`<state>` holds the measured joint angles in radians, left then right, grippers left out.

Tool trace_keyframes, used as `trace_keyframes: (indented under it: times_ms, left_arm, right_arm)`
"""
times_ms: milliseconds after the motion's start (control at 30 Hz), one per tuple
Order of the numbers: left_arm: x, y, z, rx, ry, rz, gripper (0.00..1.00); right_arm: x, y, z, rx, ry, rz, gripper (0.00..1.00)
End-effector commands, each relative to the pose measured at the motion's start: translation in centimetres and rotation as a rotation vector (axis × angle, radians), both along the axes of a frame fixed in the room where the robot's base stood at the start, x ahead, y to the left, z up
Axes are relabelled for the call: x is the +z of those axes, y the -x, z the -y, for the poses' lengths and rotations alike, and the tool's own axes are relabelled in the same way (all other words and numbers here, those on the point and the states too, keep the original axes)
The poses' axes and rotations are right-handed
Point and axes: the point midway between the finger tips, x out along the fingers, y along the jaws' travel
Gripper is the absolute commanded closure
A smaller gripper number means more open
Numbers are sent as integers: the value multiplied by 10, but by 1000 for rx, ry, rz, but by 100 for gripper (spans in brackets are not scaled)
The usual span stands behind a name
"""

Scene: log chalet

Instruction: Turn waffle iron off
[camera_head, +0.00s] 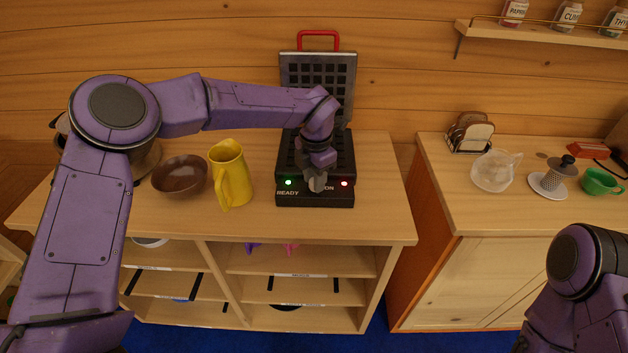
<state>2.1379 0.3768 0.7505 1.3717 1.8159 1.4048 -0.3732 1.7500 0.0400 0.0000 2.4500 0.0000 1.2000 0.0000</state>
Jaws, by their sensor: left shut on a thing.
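The waffle iron (289,198) stands on the wooden counter with its gridded lid (315,67) raised at the back and a red handle (318,36) on top. Its black front panel carries a lit green light (288,183) by the word READY and a lit red light (344,184) by a partly covered label. My left gripper (317,184) points down at the middle of that panel, between the two lights. It is shut on a small part there, likely a knob, which its fingers hide. My right arm is at the lower right, with its gripper out of view.
A yellow pitcher (230,175) and a brown bowl (180,175) stand left of the waffle iron. A second counter (455,205) at the right holds a toast rack, a glass jug and a green cup. The front right of the main counter (375,215) is clear.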

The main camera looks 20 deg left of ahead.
Motion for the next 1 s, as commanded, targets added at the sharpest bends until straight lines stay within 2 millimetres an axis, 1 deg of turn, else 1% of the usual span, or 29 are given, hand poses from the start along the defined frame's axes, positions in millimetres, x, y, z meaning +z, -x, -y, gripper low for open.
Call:
trace_keyframes:
  times_ms: [33, 700, 1000]
  left_arm:
    - [-6, 1, 0, 40, 1, -4, 98]
    - [-7, 1, 1, 678, -1, -5, 98]
    - [-6, 0, 2, 925, -1, -5, 98]
  right_arm:
    - [-6, 0, 0, 0, 0, 0, 57]
    - [-45, 0, 0, 0, 0, 0, 57]
    - [-63, 0, 0, 0, 0, 0, 57]
